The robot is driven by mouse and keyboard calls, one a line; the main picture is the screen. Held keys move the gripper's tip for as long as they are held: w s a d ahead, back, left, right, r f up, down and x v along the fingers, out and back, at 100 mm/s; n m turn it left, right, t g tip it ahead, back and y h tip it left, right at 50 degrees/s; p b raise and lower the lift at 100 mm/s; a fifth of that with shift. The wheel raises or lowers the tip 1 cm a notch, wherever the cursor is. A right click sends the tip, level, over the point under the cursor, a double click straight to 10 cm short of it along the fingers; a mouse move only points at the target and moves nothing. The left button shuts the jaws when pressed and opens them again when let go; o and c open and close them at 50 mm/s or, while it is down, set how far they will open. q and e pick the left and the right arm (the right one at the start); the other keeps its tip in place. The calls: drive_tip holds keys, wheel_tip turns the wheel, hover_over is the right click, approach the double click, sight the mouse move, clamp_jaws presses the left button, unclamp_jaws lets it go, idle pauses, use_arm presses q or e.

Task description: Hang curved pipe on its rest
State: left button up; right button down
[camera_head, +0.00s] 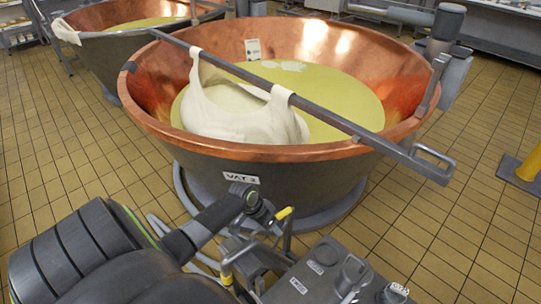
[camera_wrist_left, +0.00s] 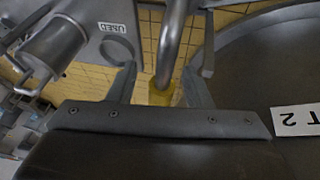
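A grey curved pipe (camera_wrist_left: 172,42) with a yellow section (camera_wrist_left: 161,94) shows in the left wrist view. It runs between the spread fingers of my left gripper (camera_wrist_left: 160,82), with gaps beside it, so it does not look gripped. In the head view my left gripper (camera_head: 272,218) is low in front of the vat, above grey equipment. Yellow ends show there, one beside the gripper (camera_head: 283,213) and one lower left (camera_head: 227,279); which part of the pipe each belongs to is unclear. I cannot identify the rest. My right gripper is not in view.
A copper vat (camera_head: 300,152) labelled VAT 2 stands just beyond the gripper. A bar (camera_head: 335,119) across it carries a white cloth (camera_head: 245,118). A grey labelled unit (camera_head: 320,275) is at the bottom.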

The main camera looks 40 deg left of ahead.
use_arm(q)
drive_tip(key=shift+s+f, duration=0.1)
drive_tip(key=p+v, duration=0.1)
drive_tip(key=v, duration=1.6)
drive_tip(key=shift+r, duration=0.25)
drive_tip(key=shift+s, duration=0.1)
